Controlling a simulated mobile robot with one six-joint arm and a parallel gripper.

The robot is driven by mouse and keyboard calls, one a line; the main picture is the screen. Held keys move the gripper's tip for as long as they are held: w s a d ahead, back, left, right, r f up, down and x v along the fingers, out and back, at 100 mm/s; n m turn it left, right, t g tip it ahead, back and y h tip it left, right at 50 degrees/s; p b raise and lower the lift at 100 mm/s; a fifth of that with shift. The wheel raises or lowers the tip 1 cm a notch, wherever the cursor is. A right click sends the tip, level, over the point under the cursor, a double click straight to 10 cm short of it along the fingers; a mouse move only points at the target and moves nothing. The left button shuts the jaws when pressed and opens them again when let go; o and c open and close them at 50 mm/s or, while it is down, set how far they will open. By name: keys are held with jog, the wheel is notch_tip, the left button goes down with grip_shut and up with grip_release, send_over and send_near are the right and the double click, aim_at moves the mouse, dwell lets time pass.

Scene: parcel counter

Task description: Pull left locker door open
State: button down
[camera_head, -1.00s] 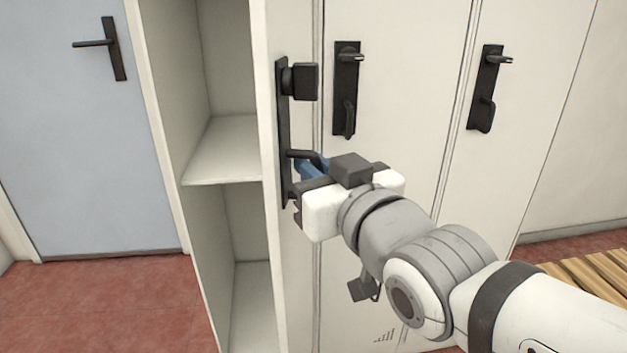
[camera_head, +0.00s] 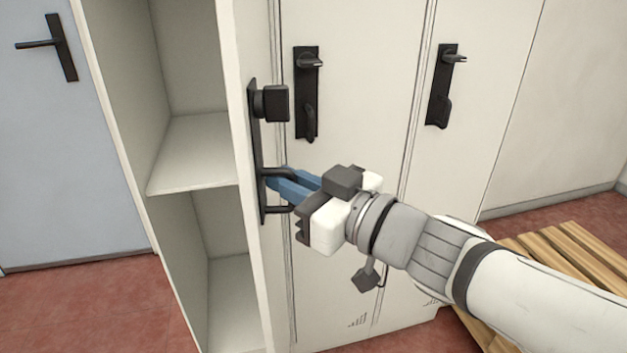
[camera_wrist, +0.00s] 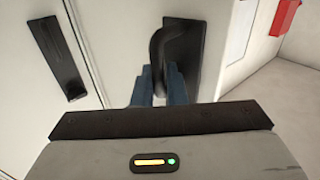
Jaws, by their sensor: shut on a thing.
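The left locker door (camera_head: 239,120) stands open, swung out and seen nearly edge-on, with the locker's shelved inside showing to its left. Its dark handle (camera_head: 280,172) sits on a black plate below a square black lock block (camera_head: 271,103). My gripper (camera_head: 280,184) has its blue fingers at this handle, shut on it. In the wrist view the blue fingers (camera_wrist: 158,84) stand on both sides of the handle's lower part, in front of the dark plate (camera_wrist: 190,50). The fingertips' contact is partly hidden.
Two shut locker doors with black handles (camera_head: 306,95) (camera_head: 441,90) stand to the right. A wooden slatted bench (camera_head: 570,255) is at the lower right. A blue room door (camera_head: 50,150) is at the left. Red floor (camera_head: 90,305) is clear there. A red box (camera_wrist: 285,15) shows in the wrist view.

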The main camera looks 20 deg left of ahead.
jog(key=shift+m+t, duration=0.6)
jog(key=shift+t, duration=0.2)
jog(key=w+d, duration=0.3)
jog(key=shift+w+d+r, duration=0.2)
jog(key=shift+w, duration=0.05)
jog(key=shift+w+d+f, duration=0.1)
jog(key=shift+f, duration=0.05)
jog(key=shift+f+g, duration=0.4)
jog(key=c, duration=1.6)
grip_release()
jog(key=shift+d, duration=0.1)
jog(key=shift+r, duration=0.15)
